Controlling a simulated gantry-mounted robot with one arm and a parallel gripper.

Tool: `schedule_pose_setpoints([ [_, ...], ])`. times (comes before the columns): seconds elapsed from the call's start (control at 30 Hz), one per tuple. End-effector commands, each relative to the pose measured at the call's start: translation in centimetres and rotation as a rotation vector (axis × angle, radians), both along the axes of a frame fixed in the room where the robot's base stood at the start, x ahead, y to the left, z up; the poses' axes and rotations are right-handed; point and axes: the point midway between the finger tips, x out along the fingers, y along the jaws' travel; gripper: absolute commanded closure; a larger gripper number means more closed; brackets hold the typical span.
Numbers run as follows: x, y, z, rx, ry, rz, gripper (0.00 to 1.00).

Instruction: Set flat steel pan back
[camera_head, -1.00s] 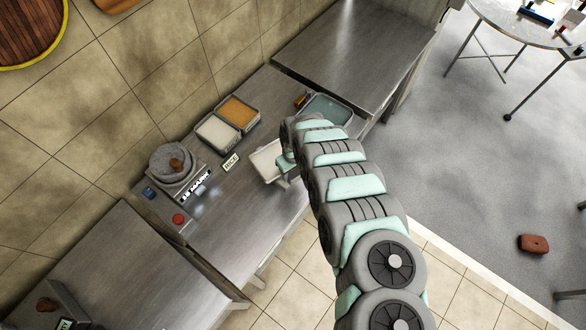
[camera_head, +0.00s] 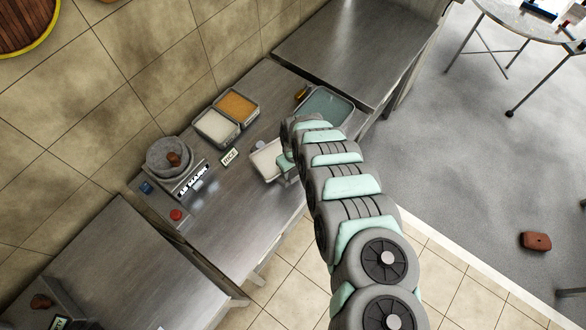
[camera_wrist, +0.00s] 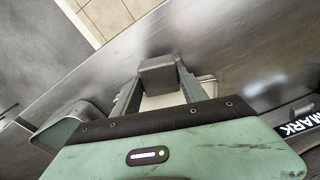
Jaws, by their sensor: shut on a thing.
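The flat steel pan (camera_head: 262,168), shallow with a pale inside, is on or just above the steel counter, left of my arm's end. My gripper (camera_head: 287,167) is at its right edge, partly hidden by my arm. In the wrist view my gripper (camera_wrist: 158,92) is shut on the pan, whose pale inside (camera_wrist: 160,101) shows between the fingers. The grip point is largely covered, and I cannot tell whether the pan touches the counter.
Two filled pans, one orange (camera_head: 237,106) and one white (camera_head: 215,126), stand at the wall behind a RICE sign (camera_head: 229,156). A greenish pan (camera_head: 326,106) is right. A stone grinder (camera_head: 170,158) stands left. The front counter (camera_head: 225,215) is clear.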

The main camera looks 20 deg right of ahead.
Motion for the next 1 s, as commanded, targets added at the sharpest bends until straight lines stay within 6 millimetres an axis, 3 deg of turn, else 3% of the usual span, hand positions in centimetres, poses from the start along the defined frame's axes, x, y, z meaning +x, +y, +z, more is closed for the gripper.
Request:
schedule_pose_setpoints([
  [0.6,0.05,-0.02,-0.94,-0.001,-0.001,0.0,1.0],
  [0.63,0.04,-0.03,-0.93,-0.001,-0.001,0.0,0.49],
  [0.93,0.02,0.0,-0.9,0.0,0.0,0.0,0.24],
  [1.0,0.02,0.01,-0.91,0.0,0.0,0.0,0.24],
])
